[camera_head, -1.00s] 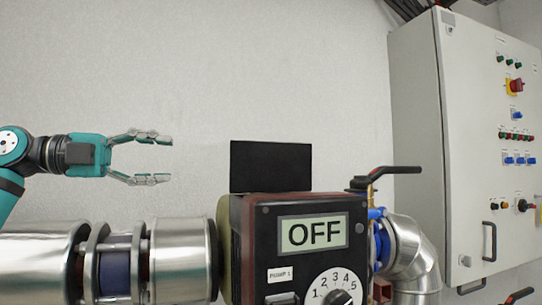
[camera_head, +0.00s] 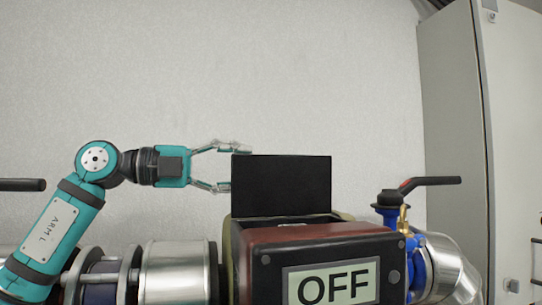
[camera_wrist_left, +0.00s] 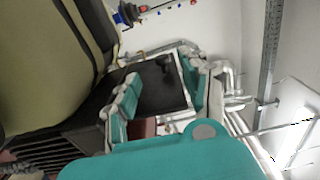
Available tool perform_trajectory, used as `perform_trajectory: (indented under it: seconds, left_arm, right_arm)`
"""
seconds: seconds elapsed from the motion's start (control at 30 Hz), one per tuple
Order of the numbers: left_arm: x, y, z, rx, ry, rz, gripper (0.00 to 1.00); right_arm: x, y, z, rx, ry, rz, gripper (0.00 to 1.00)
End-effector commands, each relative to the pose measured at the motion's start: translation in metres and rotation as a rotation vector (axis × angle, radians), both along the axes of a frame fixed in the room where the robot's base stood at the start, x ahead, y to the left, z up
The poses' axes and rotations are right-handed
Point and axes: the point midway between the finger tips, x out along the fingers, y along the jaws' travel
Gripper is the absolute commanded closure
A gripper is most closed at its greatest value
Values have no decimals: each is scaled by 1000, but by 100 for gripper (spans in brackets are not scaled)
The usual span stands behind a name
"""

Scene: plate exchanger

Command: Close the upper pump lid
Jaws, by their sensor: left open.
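The upper pump lid (camera_head: 282,186) is a flat black panel. It stands upright, open, at the back of the red and dark pump box (camera_head: 318,239), whose front display reads OFF. My left gripper (camera_head: 233,168) comes in from the left and is open, its fingertips at the lid's left edge. In the left wrist view the black lid (camera_wrist_left: 158,84) shows beyond and between the spread fingers of my left gripper (camera_wrist_left: 160,92). I cannot tell whether the fingers touch it. My right gripper is not in view.
A blue valve with a black lever handle (camera_head: 430,182) stands right of the pump box, joined to a silver pipe. Another silver pipe (camera_head: 178,273) lies left of the box, below my left arm. A grey cabinet (camera_head: 452,130) is at the right. The wall behind is bare.

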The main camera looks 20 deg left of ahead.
Motion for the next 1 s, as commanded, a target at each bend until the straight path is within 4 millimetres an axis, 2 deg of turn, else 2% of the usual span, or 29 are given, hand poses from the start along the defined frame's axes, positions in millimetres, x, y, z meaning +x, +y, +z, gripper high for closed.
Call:
perform_trajectory:
  seconds: [0.03,0.1,0.23,0.43,0.6,0.73,1.0]
  left_arm:
    - [5,-10,4,0,0,-4,55]
    - [13,-21,4,0,1,-3,55]
    - [25,-38,4,-1,-1,-2,55]
    - [34,-51,1,0,-1,-1,55]
    - [35,-53,0,0,-1,0,55]
    - [35,-53,0,0,-1,0,55]
    - [35,-52,-1,1,0,0,89]
  right_arm:
    - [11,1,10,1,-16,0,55]
    - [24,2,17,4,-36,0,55]
    - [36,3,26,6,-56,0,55]
    - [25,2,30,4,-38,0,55]
    - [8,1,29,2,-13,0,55]
    - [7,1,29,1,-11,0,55]
    - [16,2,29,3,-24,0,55]
